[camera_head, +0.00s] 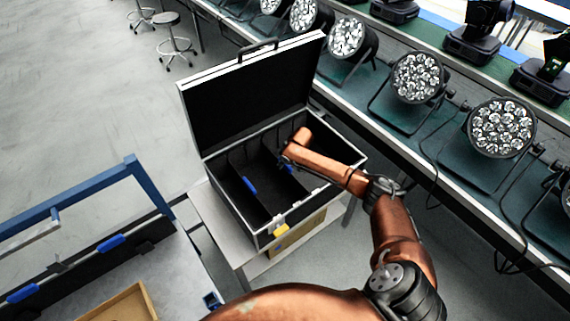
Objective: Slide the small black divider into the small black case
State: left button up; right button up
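The black case (215,171) with silver edges stands open on a small table, its lid (250,95) raised at the back. Inside, dark upright divider panels split it into compartments. One shows a blue tab (249,184) toward the left. My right arm reaches over the case's right side, and my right gripper (287,163) is down inside it, beside another small blue patch. The wrist hides most of the fingers, so whether they hold a black divider there cannot be told. My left gripper is not in view.
A cart at lower left has a blue rail (85,190), black panels with blue tabs (110,243) and a cardboard box (122,304). Par cans (418,77) line a long green-topped bench (360,100) close behind and right of the case. Stools stand on open floor at upper left.

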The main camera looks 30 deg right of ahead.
jog(key=v, duration=1.2)
dwell(0.5)
